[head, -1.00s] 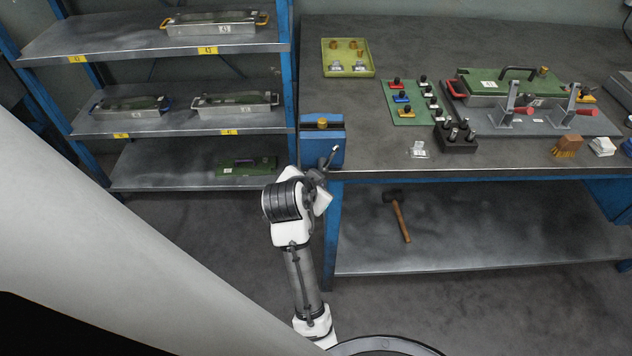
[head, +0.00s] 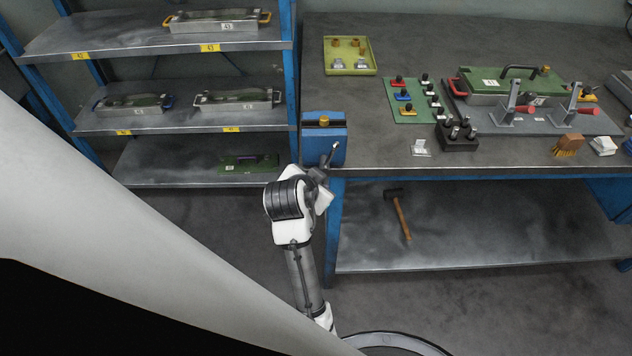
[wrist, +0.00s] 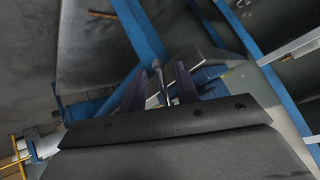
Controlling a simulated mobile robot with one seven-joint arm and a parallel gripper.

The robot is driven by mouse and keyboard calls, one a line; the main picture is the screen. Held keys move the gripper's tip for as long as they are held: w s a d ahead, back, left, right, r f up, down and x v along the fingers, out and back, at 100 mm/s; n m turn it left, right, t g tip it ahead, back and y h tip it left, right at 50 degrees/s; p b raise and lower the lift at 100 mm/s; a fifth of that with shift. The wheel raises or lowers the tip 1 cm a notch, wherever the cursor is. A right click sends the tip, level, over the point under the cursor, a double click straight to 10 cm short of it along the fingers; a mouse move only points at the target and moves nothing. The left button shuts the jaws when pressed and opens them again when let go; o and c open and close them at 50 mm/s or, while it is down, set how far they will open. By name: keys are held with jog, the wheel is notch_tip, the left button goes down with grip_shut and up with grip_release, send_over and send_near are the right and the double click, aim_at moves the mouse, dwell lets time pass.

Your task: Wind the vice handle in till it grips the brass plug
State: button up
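The blue vice (head: 311,148) stands at the front left corner of the workbench. The brass plug (head: 323,121) shows at the top of the vice; whether the jaws touch it is too small to tell. The vice handle (head: 334,153) is a thin metal bar on the vice's front, standing tilted. My gripper (head: 322,174) is at the vice's front, partly hidden by my wrist. In the wrist view my gripper (wrist: 160,72) has its two dark fingers apart, with the handle (wrist: 161,82) between them and gaps visible on both sides.
The workbench (head: 400,160) carries a yellow-green tray (head: 349,72), a green board (head: 402,107) with knobs, a black block (head: 456,140) and a clamp fixture (head: 540,122). A mallet (head: 400,214) lies on the lower shelf. A shelf rack (head: 200,120) stands left of the vice.

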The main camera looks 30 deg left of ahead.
jog(key=p+v, duration=0.4)
jog(key=v, duration=0.7)
jog(key=shift+s, duration=0.2)
jog(key=shift+d+r, duration=0.1)
jog(key=shift+r, duration=0.05)
